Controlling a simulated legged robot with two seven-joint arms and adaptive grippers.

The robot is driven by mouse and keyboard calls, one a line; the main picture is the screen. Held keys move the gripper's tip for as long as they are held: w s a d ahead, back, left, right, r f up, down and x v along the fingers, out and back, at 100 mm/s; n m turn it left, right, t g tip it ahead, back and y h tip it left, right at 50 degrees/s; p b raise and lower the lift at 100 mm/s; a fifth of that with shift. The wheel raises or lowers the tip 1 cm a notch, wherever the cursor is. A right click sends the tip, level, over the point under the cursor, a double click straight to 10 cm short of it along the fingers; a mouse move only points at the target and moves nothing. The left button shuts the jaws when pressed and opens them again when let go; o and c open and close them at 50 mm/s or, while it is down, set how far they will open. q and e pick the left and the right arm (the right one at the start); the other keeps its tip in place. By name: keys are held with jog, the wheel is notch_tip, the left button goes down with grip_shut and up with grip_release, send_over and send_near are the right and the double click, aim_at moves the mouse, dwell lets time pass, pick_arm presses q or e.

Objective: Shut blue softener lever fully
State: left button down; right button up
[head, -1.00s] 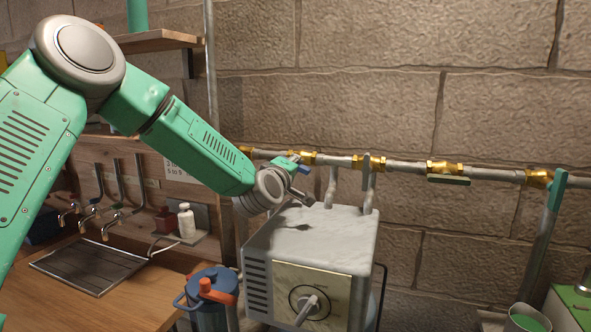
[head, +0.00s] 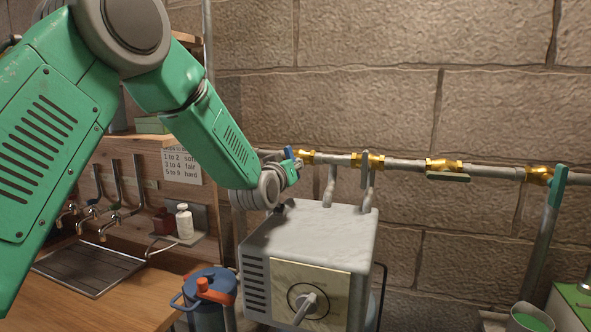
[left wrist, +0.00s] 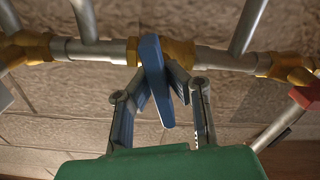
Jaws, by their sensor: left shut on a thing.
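The blue softener lever (head: 289,153) sits on a brass valve in the wall pipe, above the back left of the grey box. In the left wrist view the lever (left wrist: 153,72) lies across the pipe, close to a right angle and slightly tilted. My left gripper (head: 297,163) is at the lever and partly hides it in the head view. In the left wrist view its two fingers (left wrist: 166,95) are closed around the lever's near part, one on each side. My right gripper is in neither view.
The grey box (head: 310,235) with a dial stands below the pipe (head: 400,164). More brass valves (head: 369,161) with levers run along the pipe to the right. Two vertical pipe stubs rise behind the box. A blue jug (head: 208,300) stands left of it.

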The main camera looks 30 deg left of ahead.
pick_arm(q)
jog(key=shift+a+f+m+b, duration=0.15)
jog(key=shift+m+b, duration=0.2)
jog(key=shift+m, duration=1.45)
jog(key=c, duration=1.6)
grip_release()
jog(key=shift+s, duration=0.2)
jog(key=shift+s+r, duration=0.2)
jog(key=shift+r, duration=0.1)
jog(key=shift+w, duration=0.1)
jog(key=shift+f, duration=0.1)
jog(key=shift+s+d, duration=0.2)
jog(key=shift+s, duration=0.15)
jog(key=v, duration=1.1)
jog(key=shift+s+a, duration=0.1)
jog(key=shift+s, duration=0.1)
